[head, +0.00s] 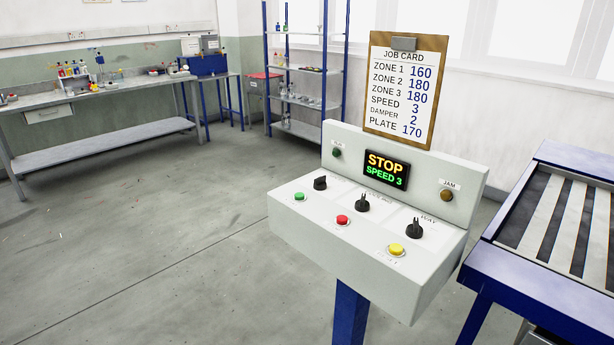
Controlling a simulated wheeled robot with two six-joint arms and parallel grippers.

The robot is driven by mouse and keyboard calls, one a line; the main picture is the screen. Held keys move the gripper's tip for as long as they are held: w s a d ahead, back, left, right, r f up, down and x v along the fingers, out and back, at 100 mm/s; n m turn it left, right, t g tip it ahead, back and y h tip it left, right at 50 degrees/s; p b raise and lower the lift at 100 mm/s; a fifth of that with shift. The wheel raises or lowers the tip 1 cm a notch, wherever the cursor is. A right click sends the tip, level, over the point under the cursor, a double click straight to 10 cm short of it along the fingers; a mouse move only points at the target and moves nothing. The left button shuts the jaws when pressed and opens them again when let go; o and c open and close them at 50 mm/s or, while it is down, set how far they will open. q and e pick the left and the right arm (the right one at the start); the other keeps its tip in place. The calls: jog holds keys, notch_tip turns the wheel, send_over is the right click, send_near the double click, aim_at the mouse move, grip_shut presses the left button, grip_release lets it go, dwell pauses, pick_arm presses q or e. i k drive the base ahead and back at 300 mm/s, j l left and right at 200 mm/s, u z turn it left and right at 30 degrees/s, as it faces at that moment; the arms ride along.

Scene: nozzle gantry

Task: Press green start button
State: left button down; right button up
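The green button (299,197) is a small round cap at the left end of the sloped top of a grey control console (290,220). A red button (342,220) and a yellow button (396,249) sit to its right along the front. Three black knobs stand behind the buttons, the leftmost knob (320,183) just behind and right of the green button. The display (386,169) reads STOP in orange and SPEED 3 in green. Neither of my grippers shows in the head view.
The console stands on a blue post (349,312), with a job card (404,92) above its back panel. A blue-framed conveyor (520,275) is close on the right. A workbench (100,97) and a blue shelf rack (306,70) stand behind. The floor left of the console is clear.

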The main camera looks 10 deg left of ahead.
aim_at(297, 196)
jog(key=i+l+u, duration=0.1)
jog(key=i+l, duration=0.25)
jog(key=i, duration=0.2)
jog(key=i+l+u, duration=0.15)
jog(key=i+l, duration=0.25)
jog(key=i, duration=0.2)
